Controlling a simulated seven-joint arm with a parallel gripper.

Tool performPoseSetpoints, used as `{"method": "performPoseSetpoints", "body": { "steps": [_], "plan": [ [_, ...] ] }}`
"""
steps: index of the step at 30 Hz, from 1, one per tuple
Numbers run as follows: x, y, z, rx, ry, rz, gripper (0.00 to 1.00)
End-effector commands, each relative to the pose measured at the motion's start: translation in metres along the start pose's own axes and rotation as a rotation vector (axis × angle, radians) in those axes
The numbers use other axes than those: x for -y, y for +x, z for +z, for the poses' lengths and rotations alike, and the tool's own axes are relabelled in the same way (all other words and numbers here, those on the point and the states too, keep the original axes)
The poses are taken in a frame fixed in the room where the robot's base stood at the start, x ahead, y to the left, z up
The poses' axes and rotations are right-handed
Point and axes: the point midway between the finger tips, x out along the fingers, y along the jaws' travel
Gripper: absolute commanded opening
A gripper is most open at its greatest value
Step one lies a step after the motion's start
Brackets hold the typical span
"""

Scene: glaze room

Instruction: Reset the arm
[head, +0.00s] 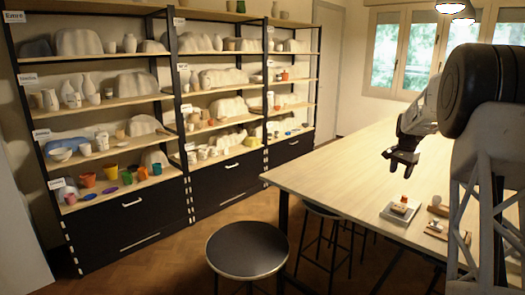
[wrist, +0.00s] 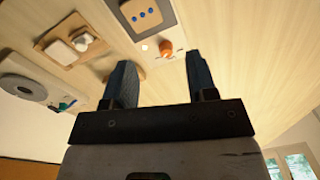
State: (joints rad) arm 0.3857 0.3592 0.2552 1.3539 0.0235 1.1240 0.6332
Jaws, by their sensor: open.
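My gripper (head: 402,172) hangs from my arm above the wooden table (head: 340,165), in the right half of the head view. It points down and is clear of the table top. In the wrist view my gripper's (wrist: 158,64) two dark fingers stand apart with nothing held between them. The table top fills most of that view beyond the fingers.
A pale tray (head: 387,213) with small items lies on the table near my arm. A small board (head: 430,233) with items lies beside it. The wrist view shows an orange piece (wrist: 166,49). A round stool (head: 246,248) and pottery shelves (head: 105,100) stand left.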

Motion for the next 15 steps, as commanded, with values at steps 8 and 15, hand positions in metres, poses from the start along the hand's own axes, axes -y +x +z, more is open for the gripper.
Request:
{"method": "performPoseSetpoints", "body": {
  "steps": [8, 15],
  "plan": [
    [-0.009, -0.043, 0.075, -0.017, -0.109, -0.010, 0.52],
    [-0.023, -0.073, 0.138, -0.031, -0.203, -0.019, 0.52]
  ]
}}
